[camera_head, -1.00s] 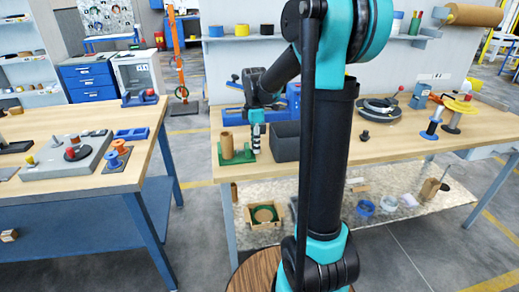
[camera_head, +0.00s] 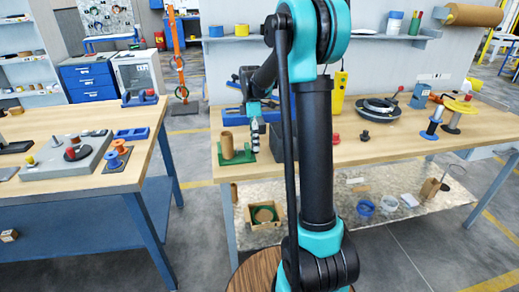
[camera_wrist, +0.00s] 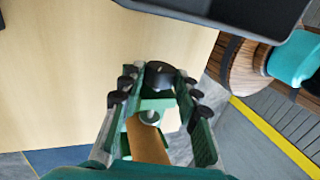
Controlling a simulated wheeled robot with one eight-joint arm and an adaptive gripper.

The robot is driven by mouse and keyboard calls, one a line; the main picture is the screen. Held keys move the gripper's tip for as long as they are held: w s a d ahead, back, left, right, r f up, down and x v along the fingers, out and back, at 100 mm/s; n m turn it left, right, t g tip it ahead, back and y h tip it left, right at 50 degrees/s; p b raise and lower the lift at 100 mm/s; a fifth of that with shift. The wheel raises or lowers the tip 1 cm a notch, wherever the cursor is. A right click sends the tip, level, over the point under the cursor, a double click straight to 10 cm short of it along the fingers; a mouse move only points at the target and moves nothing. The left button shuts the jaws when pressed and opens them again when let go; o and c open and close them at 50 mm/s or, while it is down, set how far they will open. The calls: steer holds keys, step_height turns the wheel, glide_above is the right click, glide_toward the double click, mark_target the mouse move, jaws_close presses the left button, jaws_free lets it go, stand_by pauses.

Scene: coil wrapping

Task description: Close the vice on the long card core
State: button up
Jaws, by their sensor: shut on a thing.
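The card core (camera_head: 228,145) is a brown tube standing upright in the green vice (camera_head: 222,160) at the front left corner of the right-hand table. In the wrist view the core (camera_wrist: 147,143) shows below the vice's black knob (camera_wrist: 160,74). My gripper (camera_head: 255,148) points down at the right side of the vice. In the wrist view my gripper (camera_wrist: 158,86) has its fingers on both sides of the knob and is shut on it. Whether the vice jaws press on the core cannot be told; my gripper hides part of the vice.
A dark grey bin (camera_wrist: 230,12) stands close to the vice, mostly hidden by my arm in the head view. The table's front edge is near the vice. A turntable (camera_head: 378,108) and spools (camera_head: 433,124) stand farther right.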

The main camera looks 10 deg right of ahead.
steer(key=o, duration=0.7)
steer(key=shift+s+r+t, duration=0.1)
steer(key=shift+s+t, duration=0.25)
steer(key=shift+t, duration=1.55)
steer(key=shift+s, duration=0.1)
steer(key=shift+s+t, duration=0.35)
steer(key=shift+t, duration=1.45)
